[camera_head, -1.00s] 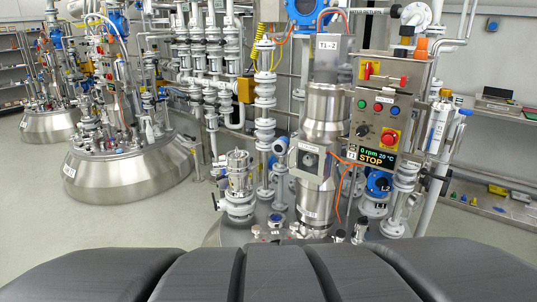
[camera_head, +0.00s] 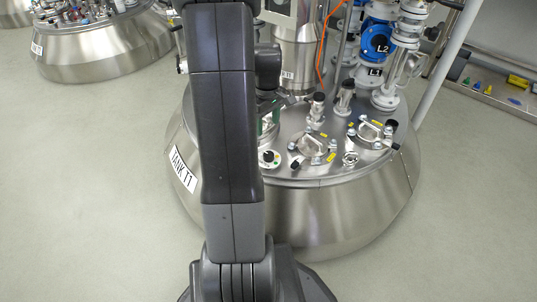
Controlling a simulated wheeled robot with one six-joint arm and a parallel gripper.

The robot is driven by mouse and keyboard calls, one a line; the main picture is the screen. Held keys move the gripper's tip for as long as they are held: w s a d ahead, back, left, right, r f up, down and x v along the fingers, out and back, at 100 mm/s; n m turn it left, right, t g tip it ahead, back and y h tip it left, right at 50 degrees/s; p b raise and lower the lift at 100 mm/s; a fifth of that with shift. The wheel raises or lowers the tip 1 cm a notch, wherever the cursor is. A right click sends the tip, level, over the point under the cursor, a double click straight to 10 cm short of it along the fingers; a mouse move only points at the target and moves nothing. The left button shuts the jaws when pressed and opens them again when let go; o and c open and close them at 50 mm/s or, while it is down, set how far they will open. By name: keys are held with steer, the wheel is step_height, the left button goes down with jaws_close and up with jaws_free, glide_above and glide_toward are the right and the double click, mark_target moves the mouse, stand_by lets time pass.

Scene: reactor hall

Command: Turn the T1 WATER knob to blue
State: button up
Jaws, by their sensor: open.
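A small round knob (camera_head: 269,157) with a white dial, a dark centre and a green mark sits on the tank lid, just right of my arm. Its lettering is too small to read, so I cannot tell whether it is the T1 WATER knob or which way it points. The steel tank (camera_head: 330,215) carries a "TANK T1" label (camera_head: 183,169) on its left side. My gripper (camera_head: 269,118) is open and partly hidden behind my dark arm. In the picture it is just above the knob, apparently apart from it.
Clamped hatches (camera_head: 313,145) and short fittings (camera_head: 317,108) stand on the lid right of the knob. Blue and white valves labelled L2 (camera_head: 377,40) and L1 rise behind. An orange cable (camera_head: 325,45) hangs near the steel column. Another tank (camera_head: 100,50) stands far left. The floor (camera_head: 85,190) is clear.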

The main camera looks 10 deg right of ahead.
mark_target(269, 154)
steer(key=shift+n, duration=0.3)
steer(key=f+b, duration=0.1)
steer(key=f, duration=0.4)
steer(key=w+f+b, duration=0.1)
steer(key=f+b, duration=0.1)
steer(key=f, duration=0.3)
steer(key=f+b, duration=0.2)
steer(key=f, duration=0.3)
steer(key=shift+w+d+f, duration=0.15)
steer(key=shift+d, duration=0.15)
steer(key=c, duration=1)
